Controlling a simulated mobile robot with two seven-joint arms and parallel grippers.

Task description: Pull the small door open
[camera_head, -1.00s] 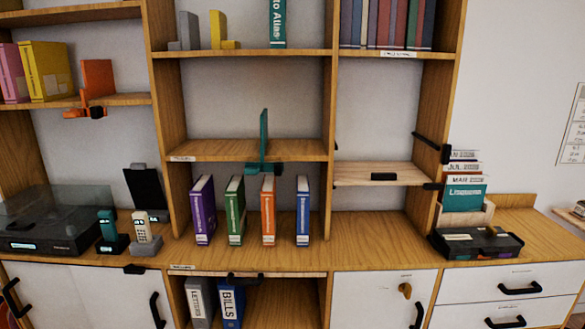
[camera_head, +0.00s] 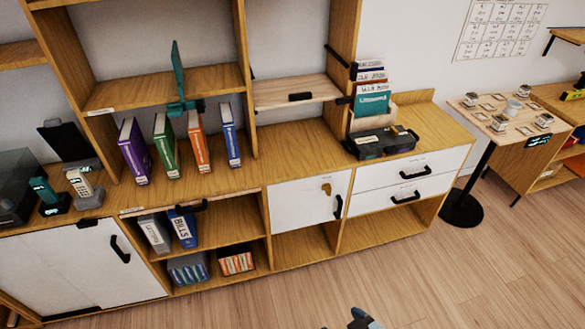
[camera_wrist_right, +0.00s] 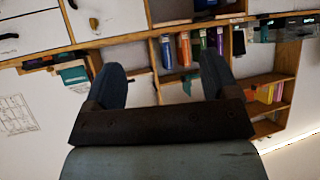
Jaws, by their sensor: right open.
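The small white door (camera_head: 300,204) is closed in the low cabinet, between the open shelves and the drawers. Its black vertical handle (camera_head: 338,207) is on its right side, and a brass key (camera_head: 326,188) sits near its top. The door shows upside down at the top of the right wrist view (camera_wrist_right: 110,14), with the key there too (camera_wrist_right: 93,23). My right gripper (camera_wrist_right: 160,78) is open and empty, apart from the cabinet. A small part of it shows at the bottom of the head view. My left gripper is out of view.
White drawers (camera_head: 405,186) with black handles are right of the door. Open shelves with binders (camera_head: 183,230) are to its left. A black device (camera_head: 381,142) sits on the counter above. A round-based stand (camera_head: 461,208) is farther right. The wooden floor (camera_head: 450,275) in front is clear.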

